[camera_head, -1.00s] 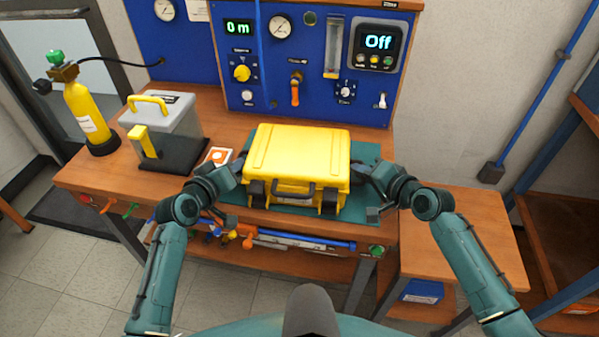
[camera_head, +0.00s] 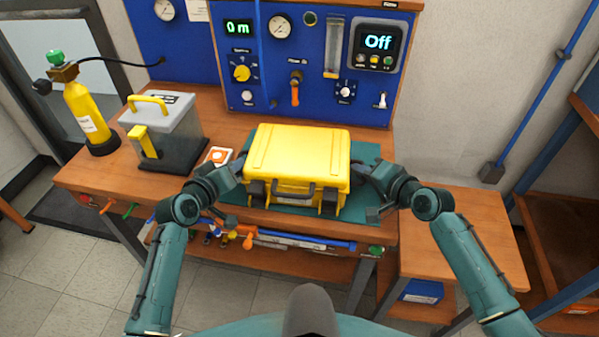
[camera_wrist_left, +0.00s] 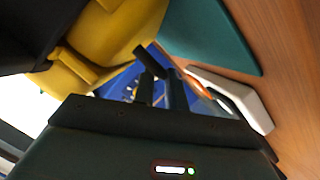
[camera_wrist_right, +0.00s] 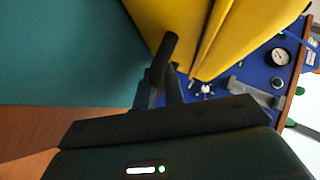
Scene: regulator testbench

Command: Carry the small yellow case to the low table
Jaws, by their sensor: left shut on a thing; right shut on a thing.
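The small yellow case (camera_head: 298,155) sits closed and upright on the green mat (camera_head: 232,194) at the front of the workbench, its dark handle facing me. My left gripper (camera_head: 240,168) is shut on the case's left side, and my right gripper (camera_head: 360,172) is shut on its right side. The case's yellow body also shows in the left wrist view (camera_wrist_left: 115,35) and the right wrist view (camera_wrist_right: 225,35). The exact grip points are partly hidden in the head view. The low wooden table (camera_head: 465,225) stands to the right of the bench, its visible top bare.
A grey box with yellow handles (camera_head: 170,125), a yellow cylinder (camera_head: 84,112) and a small white-and-orange item (camera_head: 218,156) stand left of the case. The blue instrument panel (camera_head: 305,75) rises behind it. A shelf unit (camera_head: 565,235) is at the far right.

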